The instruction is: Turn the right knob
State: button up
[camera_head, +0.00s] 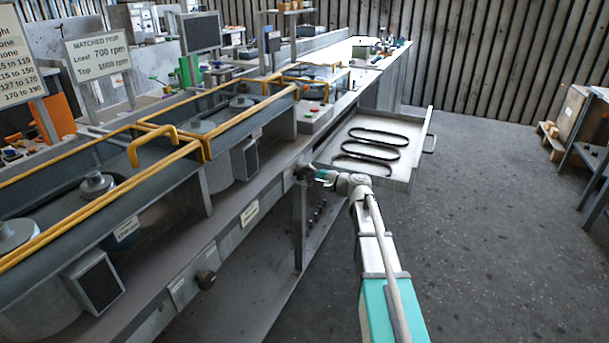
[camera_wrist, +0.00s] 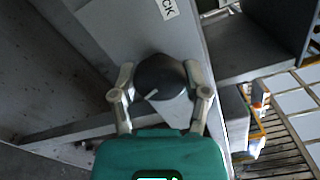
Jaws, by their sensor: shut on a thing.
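The right knob (camera_wrist: 163,72) is a dark round knob with a short white mark, seen in the wrist view on the grey front panel. My gripper (camera_wrist: 160,80) has one finger on each side of the knob and is shut on it. The white mark lies toward the lower left of the knob's face. In the head view my gripper (camera_head: 306,174) is at the bench front, beside the open drawer, and largely covers the knob there. The left knob (camera_head: 206,280) is dark and sits free on the same front panel, nearer to me.
An open drawer (camera_head: 412,163) with several dark belts (camera_head: 375,144) sticks out just beyond my gripper. Yellow-framed guards (camera_head: 170,143) stand on the bench. A sign (camera_head: 97,54) reads "MATCHED PAIR".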

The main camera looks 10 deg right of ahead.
jog(key=n, duration=0.5)
jog(key=shift+a+n, duration=0.15)
jog(key=shift+n, duration=0.25)
jog(key=n, duration=0.5)
jog(key=shift+s+n, duration=0.1)
jog(key=shift+n, duration=0.2)
jog(key=o, duration=1.2)
jog(key=shift+c, duration=0.2)
jog(key=v, duration=1.2)
